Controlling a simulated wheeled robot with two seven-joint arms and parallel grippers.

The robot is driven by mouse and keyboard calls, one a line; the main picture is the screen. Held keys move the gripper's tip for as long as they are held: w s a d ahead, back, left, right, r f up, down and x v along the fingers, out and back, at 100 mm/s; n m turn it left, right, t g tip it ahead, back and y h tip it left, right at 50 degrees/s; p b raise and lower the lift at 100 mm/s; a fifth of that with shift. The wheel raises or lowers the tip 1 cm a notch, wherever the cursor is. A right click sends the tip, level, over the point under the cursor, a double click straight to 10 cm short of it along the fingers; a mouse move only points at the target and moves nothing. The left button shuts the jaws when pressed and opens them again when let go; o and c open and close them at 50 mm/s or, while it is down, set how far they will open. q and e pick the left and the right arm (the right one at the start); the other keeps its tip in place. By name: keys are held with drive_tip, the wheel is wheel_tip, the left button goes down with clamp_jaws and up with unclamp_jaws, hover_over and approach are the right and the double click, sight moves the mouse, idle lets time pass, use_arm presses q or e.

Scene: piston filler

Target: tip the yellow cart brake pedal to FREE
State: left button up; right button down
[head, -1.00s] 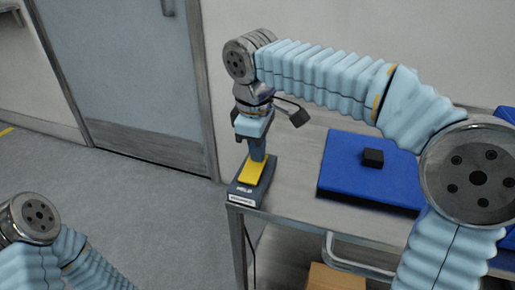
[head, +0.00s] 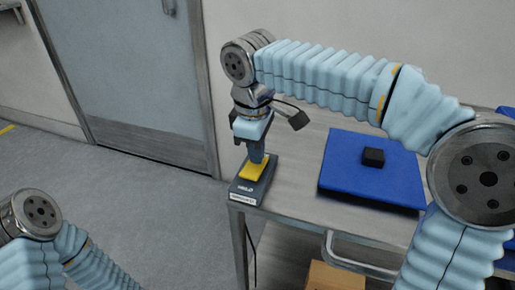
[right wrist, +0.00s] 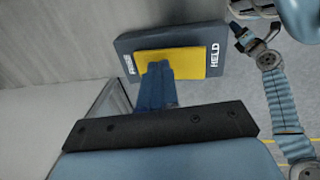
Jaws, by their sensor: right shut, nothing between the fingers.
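The yellow brake pedal (head: 252,174) sits on a dark grey base (head: 246,190) at the table's near left corner. In the right wrist view the pedal (right wrist: 200,64) lies between the word FREE at the left and HELD at the right. My right gripper (head: 257,157) points down, shut and empty, with its fingertips at the pedal. In the right wrist view the fingertips (right wrist: 158,68) overlap the pedal's FREE half. They look to be touching it, but contact and the exact tilt are hard to tell.
The metal table (head: 290,185) carries a blue mat (head: 400,180) with a small black block (head: 373,157) on it, right of the pedal. A cardboard box (head: 335,277) is below. A grey door (head: 125,70) stands behind. Floor left of the table is clear.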

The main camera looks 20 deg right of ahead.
wheel_tip(320, 180, up, 5)
drive_tip(key=p, duration=0.4)
drive_tip(key=shift+d+f, duration=0.1)
drive_tip(key=shift+d, duration=0.05)
drive_tip(key=shift+w+r+b, duration=0.35)
drive_tip(key=shift+w+r, duration=0.05)
drive_tip(key=shift+r, duration=0.05)
wheel_tip(320, 180, up, 8)
drive_tip(key=shift+w+d, duration=0.3)
drive_tip(key=shift+d, duration=0.05)
